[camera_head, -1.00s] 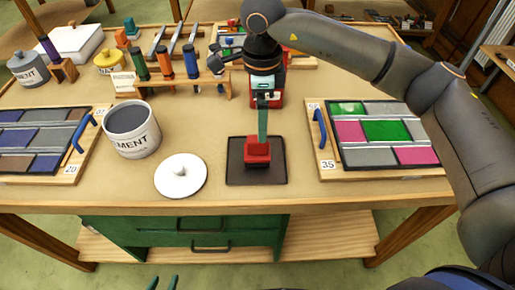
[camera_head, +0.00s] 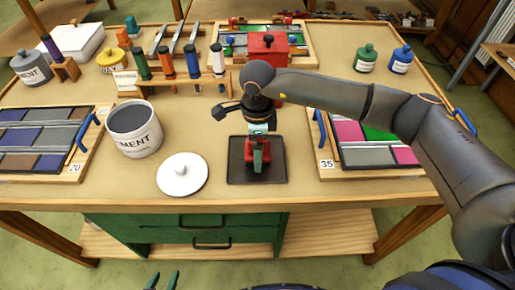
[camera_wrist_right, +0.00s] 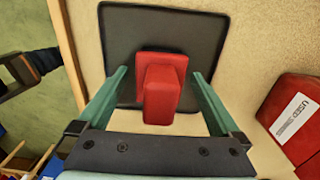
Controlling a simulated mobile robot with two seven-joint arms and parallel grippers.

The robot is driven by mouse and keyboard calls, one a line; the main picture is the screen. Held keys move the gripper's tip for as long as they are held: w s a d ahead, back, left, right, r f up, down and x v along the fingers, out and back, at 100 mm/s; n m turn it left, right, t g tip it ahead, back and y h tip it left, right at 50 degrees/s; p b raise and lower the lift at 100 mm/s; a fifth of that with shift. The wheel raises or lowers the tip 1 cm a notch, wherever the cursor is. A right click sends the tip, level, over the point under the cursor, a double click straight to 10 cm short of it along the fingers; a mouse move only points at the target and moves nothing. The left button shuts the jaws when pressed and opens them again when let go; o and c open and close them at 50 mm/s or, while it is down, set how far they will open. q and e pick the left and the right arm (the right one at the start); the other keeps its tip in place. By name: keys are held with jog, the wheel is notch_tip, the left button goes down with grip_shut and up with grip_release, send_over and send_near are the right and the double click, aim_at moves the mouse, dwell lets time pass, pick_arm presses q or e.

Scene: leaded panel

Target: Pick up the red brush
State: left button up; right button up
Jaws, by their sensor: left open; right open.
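The red brush (camera_wrist_right: 161,85) stands on a dark square mat (camera_wrist_right: 214,25), and the right wrist view shows it between the two green fingers of my right gripper (camera_wrist_right: 160,73). The fingers are apart, with a gap on each side of the brush. In the head view, my right gripper (camera_head: 258,154) is low over the mat (camera_head: 236,174) and hides much of the brush (camera_head: 249,165). My left gripper (camera_head: 163,279) shows only its green fingertips at the bottom edge. They are apart and empty, in front of the table.
A white lid (camera_head: 182,186) and a cement pot (camera_head: 134,132) stand left of the mat. Leaded panels lie on the left (camera_head: 78,173) and right (camera_head: 330,172). Behind are a rack of coloured tools (camera_head: 200,87), a red box (camera_head: 268,44), and green (camera_head: 366,62) and blue (camera_head: 401,62) bottles.

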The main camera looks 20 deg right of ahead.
grip_shut()
jog(key=shift+r, duration=0.45)
notch_tip(320, 180, up, 2)
jog(key=shift+r+b, duration=0.2)
jog(key=shift+b, duration=0.35)
jog(key=s+d+r+b, duration=0.1)
jog(key=s+d+r, duration=0.1)
jog(key=s+r, duration=0.7)
jog(key=s, duration=0.5)
jog(key=shift+r+b, duration=0.3)
jog(key=shift+r, duration=0.1)
jog(key=shift+w+d, duration=0.1)
